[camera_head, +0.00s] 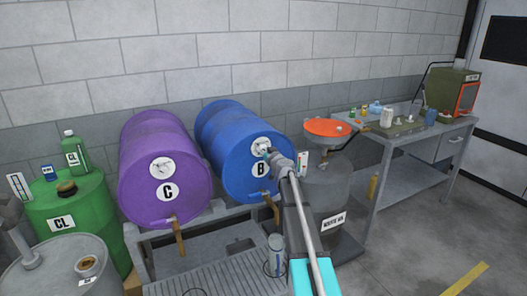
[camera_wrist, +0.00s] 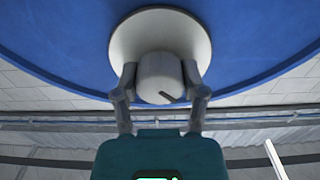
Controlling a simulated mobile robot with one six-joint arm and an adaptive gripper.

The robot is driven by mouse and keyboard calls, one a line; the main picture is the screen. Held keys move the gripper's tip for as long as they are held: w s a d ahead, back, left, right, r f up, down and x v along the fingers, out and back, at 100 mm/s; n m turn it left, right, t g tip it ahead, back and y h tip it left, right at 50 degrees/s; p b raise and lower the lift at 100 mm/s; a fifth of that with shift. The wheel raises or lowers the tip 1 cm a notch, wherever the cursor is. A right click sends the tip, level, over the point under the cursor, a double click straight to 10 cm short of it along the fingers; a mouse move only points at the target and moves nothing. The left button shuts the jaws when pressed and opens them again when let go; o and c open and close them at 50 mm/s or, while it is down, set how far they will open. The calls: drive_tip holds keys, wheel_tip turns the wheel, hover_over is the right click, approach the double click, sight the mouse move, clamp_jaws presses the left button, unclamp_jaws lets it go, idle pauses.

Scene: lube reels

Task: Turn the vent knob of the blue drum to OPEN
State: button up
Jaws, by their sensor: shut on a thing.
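The blue drum (camera_head: 233,135) lies on its side on a rack, its round face toward me with a label B. Its vent knob (camera_wrist: 160,76) is a light grey cap with a dark pointer mark, set on a round pale plate (camera_wrist: 131,43) on the blue face. In the wrist view the pointer is at the knob's lower right. My gripper (camera_wrist: 160,82) is shut on the knob, one finger on each side. In the head view my gripper (camera_head: 270,152) reaches the upper part of the drum face and partly covers the plate. I cannot read any OPEN mark.
A purple drum (camera_head: 160,150) marked C lies left of the blue drum. A grey waste oil drum (camera_head: 325,190) with an orange funnel (camera_head: 327,127) stands to the right. A wooden-handled tap (camera_head: 272,208) hangs below on the blue drum. A workbench (camera_head: 410,140) stands further right.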

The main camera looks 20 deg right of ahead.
drive_tip(key=shift+m, duration=0.4)
drive_tip(key=m, duration=0.3)
drive_tip(key=shift+m, duration=0.3)
drive_tip(key=m, duration=0.4)
drive_tip(key=shift+m, duration=0.3)
drive_tip(key=m, duration=0.8)
drive_tip(key=shift+m, duration=0.4)
drive_tip(key=o, duration=1.1)
drive_tip(key=shift+o, duration=0.2)
